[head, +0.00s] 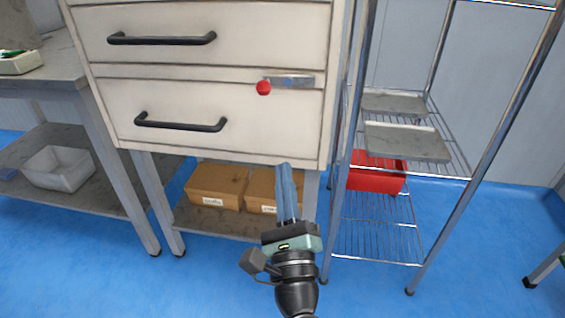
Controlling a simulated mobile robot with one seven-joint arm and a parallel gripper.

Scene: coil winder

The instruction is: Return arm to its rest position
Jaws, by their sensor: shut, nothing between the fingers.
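My gripper (287,190) is in the lower middle of the head view, pointing up and away from me. Its two blue-grey fingers are together with nothing between them. The fingertips overlap the lower edge of the white drawer cabinet (260,130) in the picture; I cannot tell how far apart they are. A red knob (263,88) beside a metal latch plate (290,81) is on the cabinet front, above the fingertips. The drawers look closed.
Cardboard boxes (216,184) lie on the shelf under the cabinet. A wire rack (375,240) stands close on the right, with grey trays (405,142) and a red bin (376,178). A workbench (60,65) is at left. Blue floor (480,260) is open at lower right.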

